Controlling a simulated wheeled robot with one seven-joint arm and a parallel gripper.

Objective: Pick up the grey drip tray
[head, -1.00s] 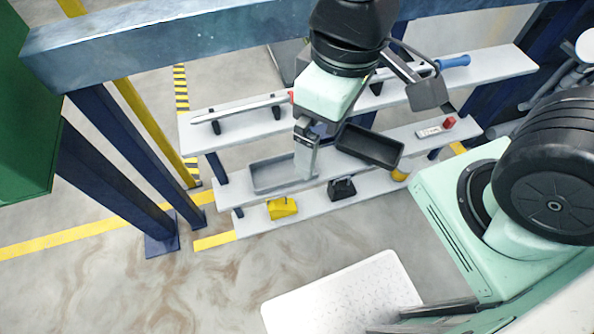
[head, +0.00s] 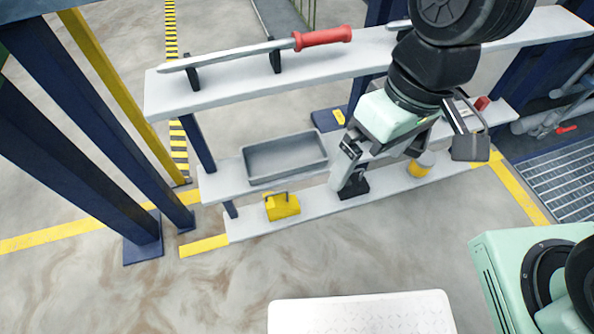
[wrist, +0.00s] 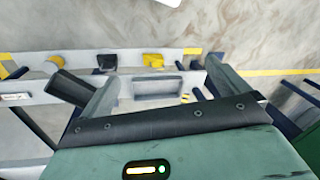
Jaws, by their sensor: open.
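The grey drip tray (head: 285,160) is a shallow open rectangular tray. It rests on the left part of the middle shelf (head: 222,182) in the head view and looks empty. My gripper (head: 410,158) is open and appears to the right of the tray, with its fingers wide apart and nothing between them. In the wrist view the drip tray (wrist: 157,87) shows between the two fingers of my gripper (wrist: 160,78), some distance beyond them.
A yellow box (head: 283,207) and a black box (head: 355,188) stand on the low shelf, with a yellow can (head: 420,165) farther right. A bar with a red handle (head: 322,37) lies on supports on the upper shelf (head: 230,93). Blue posts (head: 95,165) stand at left.

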